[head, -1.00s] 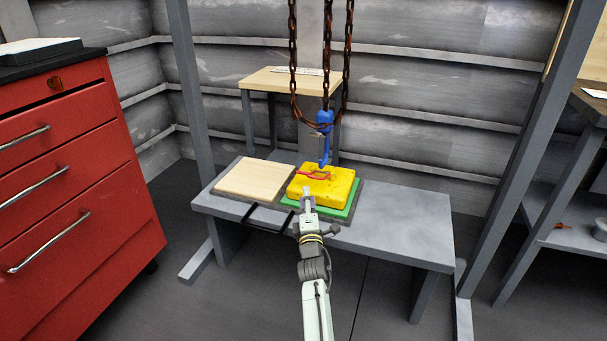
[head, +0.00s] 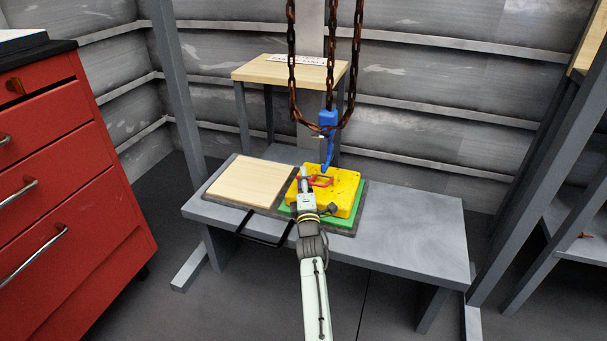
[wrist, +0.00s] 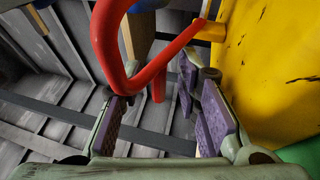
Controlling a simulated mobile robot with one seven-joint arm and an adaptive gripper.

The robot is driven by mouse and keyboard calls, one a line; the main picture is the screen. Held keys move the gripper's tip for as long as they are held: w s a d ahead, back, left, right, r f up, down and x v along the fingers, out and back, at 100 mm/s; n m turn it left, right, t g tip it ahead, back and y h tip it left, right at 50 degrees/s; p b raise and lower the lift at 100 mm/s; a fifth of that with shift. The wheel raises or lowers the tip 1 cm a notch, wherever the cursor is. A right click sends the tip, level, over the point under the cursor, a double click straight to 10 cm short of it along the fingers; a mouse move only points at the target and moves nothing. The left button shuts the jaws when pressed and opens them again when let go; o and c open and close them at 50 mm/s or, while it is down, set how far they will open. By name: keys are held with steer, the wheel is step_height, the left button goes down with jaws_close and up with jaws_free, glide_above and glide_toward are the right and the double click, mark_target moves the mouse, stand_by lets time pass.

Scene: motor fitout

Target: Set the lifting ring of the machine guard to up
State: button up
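The machine guard is a yellow block (head: 345,192) on a green pad; it fills the right side of the wrist view (wrist: 275,65). Its red lifting ring (head: 322,181) lies low over the guard's top in the head view, partly hidden by my gripper (head: 303,174). In the wrist view, the ring (wrist: 106,45) is close up and crosses the space before and between the fingertips of my gripper (wrist: 155,88). The fingers are apart, with a clear gap between their purple pads. I cannot tell whether either finger touches the ring.
A blue hook (head: 328,150) hangs on rusty chains (head: 358,60) just above the guard. A wooden board (head: 250,182) lies left of it on the grey bench (head: 415,225). A red drawer cabinet (head: 75,190) stands at left. The bench's right end is clear.

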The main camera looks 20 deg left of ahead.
steer(key=shift+c, duration=0.4)
jaws_close()
steer(key=shift+d+r, duration=0.1)
stand_by(0.5)
